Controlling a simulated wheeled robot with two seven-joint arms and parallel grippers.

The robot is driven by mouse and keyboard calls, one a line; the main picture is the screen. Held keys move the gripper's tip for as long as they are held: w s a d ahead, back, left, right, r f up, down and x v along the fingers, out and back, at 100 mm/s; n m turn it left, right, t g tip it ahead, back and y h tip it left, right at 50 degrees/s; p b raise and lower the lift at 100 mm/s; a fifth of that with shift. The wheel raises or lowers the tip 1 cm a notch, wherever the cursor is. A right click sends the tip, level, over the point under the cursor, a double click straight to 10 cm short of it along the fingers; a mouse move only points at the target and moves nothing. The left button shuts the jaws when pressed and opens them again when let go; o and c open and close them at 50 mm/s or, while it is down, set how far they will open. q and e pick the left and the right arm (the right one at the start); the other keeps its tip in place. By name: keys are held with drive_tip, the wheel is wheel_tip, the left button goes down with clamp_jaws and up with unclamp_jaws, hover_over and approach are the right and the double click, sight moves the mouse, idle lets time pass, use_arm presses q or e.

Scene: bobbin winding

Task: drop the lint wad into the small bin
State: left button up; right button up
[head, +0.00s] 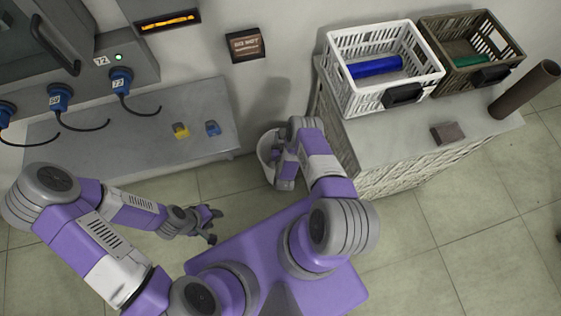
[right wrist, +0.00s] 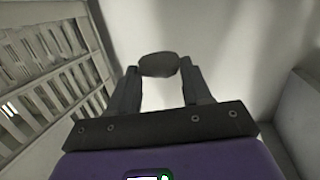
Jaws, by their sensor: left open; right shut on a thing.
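The lint wad (right wrist: 159,65) is a small grey-brown lump. It sits between the fingertips of my right gripper (right wrist: 158,76) in the right wrist view, and the gripper is shut on it. In the head view my right gripper (head: 278,160) is at the small white bin (head: 263,151), in front of part of its opening. I cannot tell its height against the rim, and the wad is not clearly visible there. My left gripper (head: 212,226) is open and empty over the floor, left of the purple base.
A grey bench (head: 75,140) with a yellow block (head: 181,130) and a blue block (head: 213,128) is left of the bin. A woven cabinet (head: 410,170) stands to the right, bearing a white crate (head: 347,92), a brown crate (head: 440,72), a dark tube (head: 525,90) and a dark block (head: 447,132).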

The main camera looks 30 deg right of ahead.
drive_tip(key=shift+s+f, duration=0.15)
drive_tip(key=shift+f, duration=0.45)
wheel_tip(320, 180, down, 5)
drive_tip(key=b, duration=0.5)
drive_tip(key=shift+f, duration=0.15)
drive_tip(key=o, duration=1.1)
drive_tip(key=shift+c, duration=0.2)
drive_tip(key=p+v, duration=0.2)
drive_tip(key=v, duration=0.5)
drive_tip(key=shift+s, duration=0.25)
drive_tip(key=shift+a, duration=0.15)
